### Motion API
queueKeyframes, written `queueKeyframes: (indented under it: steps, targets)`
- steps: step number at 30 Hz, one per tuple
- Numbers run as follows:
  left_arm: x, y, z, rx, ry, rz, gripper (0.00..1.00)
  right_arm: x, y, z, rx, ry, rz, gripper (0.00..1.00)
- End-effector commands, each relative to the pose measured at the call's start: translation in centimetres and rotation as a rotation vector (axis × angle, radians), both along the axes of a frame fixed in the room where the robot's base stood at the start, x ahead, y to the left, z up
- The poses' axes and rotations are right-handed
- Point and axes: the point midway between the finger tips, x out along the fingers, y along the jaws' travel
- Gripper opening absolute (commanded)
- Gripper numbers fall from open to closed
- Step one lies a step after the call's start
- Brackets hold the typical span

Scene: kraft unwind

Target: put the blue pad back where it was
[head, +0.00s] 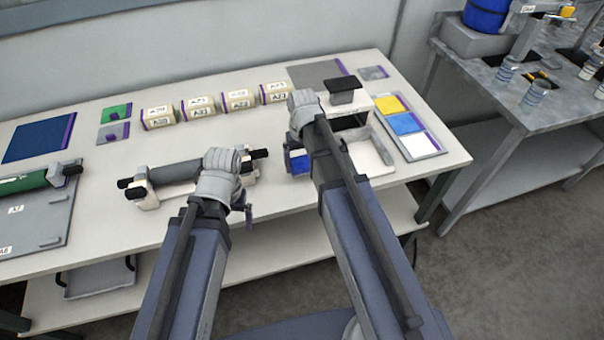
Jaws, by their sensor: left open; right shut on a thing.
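A blue block, apparently the blue pad (299,162), shows low at the left side of my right forearm. My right gripper (292,143) is shut on it, though the wrist and arm hide most of the fingers. A flat blue square (405,124) lies between a yellow square (391,104) and a white square (417,143) on a grey board (431,152) at the table's right. My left gripper (243,196) is open in front of a dark roller on a white stand (175,172); its fingers are partly hidden.
A white open-fronted fixture (377,158) with a black-topped post (345,88) stands behind my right arm. A dark blue sheet (38,138) and a green roller (22,183) are at left. The table's front right is clear.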

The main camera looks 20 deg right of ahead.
Motion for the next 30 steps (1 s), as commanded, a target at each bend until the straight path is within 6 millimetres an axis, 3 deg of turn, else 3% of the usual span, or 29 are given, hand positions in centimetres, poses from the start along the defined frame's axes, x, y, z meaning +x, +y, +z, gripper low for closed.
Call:
queueKeyframes:
  steps: [11,24,25,27,30]
  targets:
    - [0.0,0.0,-3.7,0.0,0.0,0.0,0.98,0.0,0.0,-3.7,0.0,0.0,0.0,0.48]
    - [0.0,0.0,-4.1,0.0,0.0,0.0,0.98,0.0,0.0,-4.1,0.0,0.0,0.0,0.48]
    - [0.0,0.0,-4.0,0.0,0.0,0.0,0.98,0.0,0.0,-4.0,0.0,0.0,0.0,0.94]
    - [0.0,0.0,-3.9,0.0,0.0,0.0,0.98,0.0,0.0,-3.9,0.0,0.0,0.0,1.0]
    - [0.0,0.0,-3.9,0.0,0.0,0.0,0.98,0.0,0.0,-3.9,0.0,0.0,0.0,1.0]
